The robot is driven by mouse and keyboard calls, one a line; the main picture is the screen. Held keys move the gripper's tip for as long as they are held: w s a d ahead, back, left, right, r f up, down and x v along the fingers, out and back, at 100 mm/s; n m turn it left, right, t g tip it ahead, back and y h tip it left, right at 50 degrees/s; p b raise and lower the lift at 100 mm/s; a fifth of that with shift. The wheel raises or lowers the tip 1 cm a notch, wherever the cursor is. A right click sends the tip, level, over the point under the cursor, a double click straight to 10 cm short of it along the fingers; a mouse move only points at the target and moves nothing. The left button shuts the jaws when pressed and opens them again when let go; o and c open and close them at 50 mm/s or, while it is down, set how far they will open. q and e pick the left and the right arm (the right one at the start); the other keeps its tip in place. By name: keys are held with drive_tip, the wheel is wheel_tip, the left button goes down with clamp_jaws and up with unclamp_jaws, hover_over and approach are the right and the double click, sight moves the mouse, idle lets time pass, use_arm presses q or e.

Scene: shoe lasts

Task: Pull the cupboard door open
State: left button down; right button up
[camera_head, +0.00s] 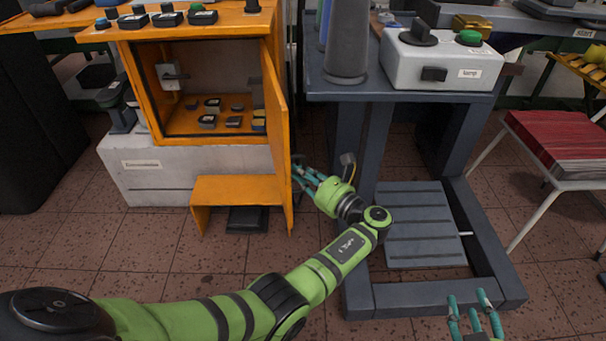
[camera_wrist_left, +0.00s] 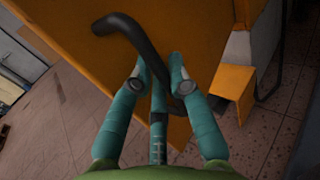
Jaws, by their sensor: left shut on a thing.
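The orange cupboard (camera_head: 205,26) stands at the left with its door (camera_head: 279,125) swung well out, showing its inside. In the left wrist view the orange door face (camera_wrist_left: 70,25) carries a dark curved handle (camera_wrist_left: 132,28). My left gripper (camera_head: 302,174) is at the door's outer side. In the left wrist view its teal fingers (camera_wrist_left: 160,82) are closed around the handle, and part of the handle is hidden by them. My right gripper (camera_head: 469,302) is at the bottom right, far from the door, with its fingers spread and nothing between them.
Several small dark and coloured items lie inside the cupboard. An orange step-like piece (camera_head: 240,188) stands below the opening, before a grey base (camera_head: 150,175). A dark blue machine stand (camera_head: 352,130) is right of the door. A red-topped stool (camera_head: 560,140) is further right. Tiled floor lies in front.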

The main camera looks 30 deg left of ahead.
use_arm(q)
drive_tip(key=shift+s+d+f, duration=0.1)
drive_tip(key=shift+s+f, duration=0.05)
drive_tip(key=shift+f, duration=0.1)
drive_tip(key=c, duration=1.2)
unclamp_jaws()
drive_tip(key=shift+o, duration=0.2)
drive_tip(key=shift+r, duration=0.1)
